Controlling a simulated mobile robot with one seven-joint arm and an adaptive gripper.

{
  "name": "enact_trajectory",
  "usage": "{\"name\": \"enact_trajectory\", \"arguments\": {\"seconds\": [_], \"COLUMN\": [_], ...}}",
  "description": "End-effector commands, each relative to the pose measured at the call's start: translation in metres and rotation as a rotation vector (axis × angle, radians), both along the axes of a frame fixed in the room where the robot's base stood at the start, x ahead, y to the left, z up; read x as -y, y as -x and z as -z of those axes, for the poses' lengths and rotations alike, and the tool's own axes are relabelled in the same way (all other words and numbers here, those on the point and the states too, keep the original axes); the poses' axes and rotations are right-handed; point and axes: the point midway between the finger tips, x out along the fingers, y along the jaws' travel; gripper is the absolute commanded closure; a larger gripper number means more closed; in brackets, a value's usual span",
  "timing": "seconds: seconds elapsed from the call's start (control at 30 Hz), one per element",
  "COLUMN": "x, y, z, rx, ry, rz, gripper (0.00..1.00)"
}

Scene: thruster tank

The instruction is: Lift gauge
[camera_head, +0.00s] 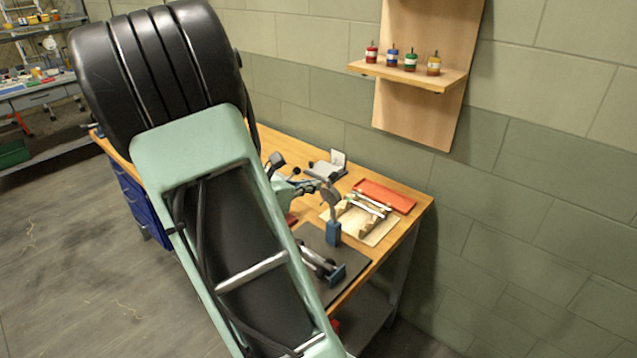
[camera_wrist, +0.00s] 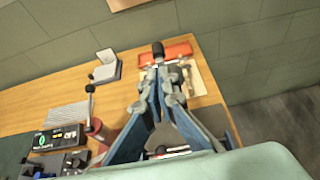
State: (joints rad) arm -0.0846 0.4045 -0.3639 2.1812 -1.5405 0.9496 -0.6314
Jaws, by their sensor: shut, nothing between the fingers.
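My gripper (camera_wrist: 157,72) is shut, its fingers meeting in the middle of the wrist view with nothing between them. In the head view my gripper (camera_head: 316,186) is over the workbench, partly hidden by my arm. Near its tip is a round grey disc (camera_head: 330,193) above a blue block (camera_head: 334,233); it may be the gauge, but I cannot tell for sure. I cannot tell whether the gripper touches it. A black knob (camera_wrist: 158,48) shows just beyond the fingertips. A silver-and-blue device (camera_head: 322,264) lies on a dark mat.
The wooden workbench (camera_head: 412,222) stands against a block wall. A red tray (camera_head: 384,195) and a pale board with metal tools (camera_head: 377,235) lie at its right end. A wall shelf (camera_head: 408,75) holds several small bottles. A control box (camera_wrist: 58,138) stands at left in the wrist view.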

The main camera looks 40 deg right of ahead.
Motion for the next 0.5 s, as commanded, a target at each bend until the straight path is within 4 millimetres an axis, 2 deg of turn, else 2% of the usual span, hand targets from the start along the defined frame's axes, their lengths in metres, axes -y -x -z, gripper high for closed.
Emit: {"name": "enact_trajectory", "arguments": {"seconds": [0.03, 0.3, 0.5], "x": [-0.004, -0.029, -0.042], "y": [-0.002, 0.0, 0.001], "z": [-0.002, -0.054, -0.079], "rx": [0.003, 0.007, 0.004], "ry": [0.001, -0.003, -0.002], "rz": [-0.001, -0.002, -0.002], "gripper": [1.0, 1.0, 1.0]}}
